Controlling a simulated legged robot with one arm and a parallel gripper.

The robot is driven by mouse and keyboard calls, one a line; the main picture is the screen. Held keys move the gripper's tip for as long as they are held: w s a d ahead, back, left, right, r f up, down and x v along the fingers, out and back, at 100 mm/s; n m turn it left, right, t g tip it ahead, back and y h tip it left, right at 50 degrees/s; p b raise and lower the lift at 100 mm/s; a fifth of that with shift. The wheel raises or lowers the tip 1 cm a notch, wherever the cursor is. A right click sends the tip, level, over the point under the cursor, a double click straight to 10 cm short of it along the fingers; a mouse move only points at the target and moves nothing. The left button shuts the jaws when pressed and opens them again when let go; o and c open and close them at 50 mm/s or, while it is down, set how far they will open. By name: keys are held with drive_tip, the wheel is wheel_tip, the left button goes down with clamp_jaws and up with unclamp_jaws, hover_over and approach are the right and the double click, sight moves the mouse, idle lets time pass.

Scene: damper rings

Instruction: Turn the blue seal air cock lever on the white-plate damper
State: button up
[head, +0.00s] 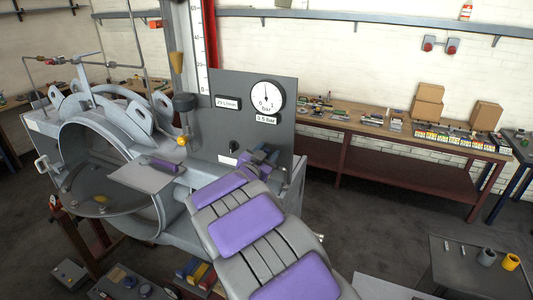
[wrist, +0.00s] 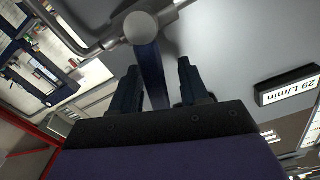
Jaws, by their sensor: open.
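A blue lever (wrist: 152,72) shows in the wrist view, hanging from a round silver pivot (wrist: 141,27) on a metal pipe. My gripper (wrist: 158,72) is open, with one dark finger on each side of the lever. I cannot tell whether either finger touches it. In the head view my gripper (head: 264,155) is at the lower right of the grey panel, and the lever is not clearly visible there. A large grey damper ring (head: 72,140) stands at the left. A small white plate (head: 228,160) is on the panel, left of my gripper.
The grey panel (head: 222,100) carries a round gauge (head: 267,97) and a 29 L/min label (head: 227,103), which also shows in the wrist view (wrist: 288,86). A flat grey plate (head: 130,176) lies left of my arm. A workbench (head: 345,122) stands along the back wall.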

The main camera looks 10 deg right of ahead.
drive_tip(key=shift+c, duration=0.3)
clamp_jaws()
idle(0.4)
drive_tip(key=f+m+b, duration=0.1)
drive_tip(key=m+b, duration=0.1)
drive_tip(key=b, duration=0.1)
drive_tip(key=s+d+m+b, duration=0.1)
drive_tip(key=m+b, duration=0.1)
drive_tip(key=b, duration=0.2)
drive_tip(key=d+f+m+b, duration=0.1)
drive_tip(key=m+b, duration=0.2)
drive_tip(key=shift+s+d+f+b, duration=0.15)
drive_tip(key=shift+s+f+b, duration=0.15)
drive_tip(key=shift+s+b, duration=0.1)
drive_tip(key=m+b, duration=0.1)
drive_tip(key=b, duration=0.1)
drive_tip(key=f+m+b, duration=0.1)
drive_tip(key=m, duration=0.1)
drive_tip(key=f+m+b, duration=0.1)
drive_tip(key=b, duration=0.1)
drive_tip(key=shift+s+d+b, duration=0.25)
drive_tip(key=shift+d+b, duration=0.1)
drive_tip(key=shift+d, duration=0.05)
drive_tip(key=f+m+b, duration=0.1)
drive_tip(key=m+b, duration=0.2)
drive_tip(key=shift+f, duration=0.2)
drive_tip(key=shift+d+f+m+b, duration=0.1)
drive_tip(key=shift+m+b, duration=0.2)
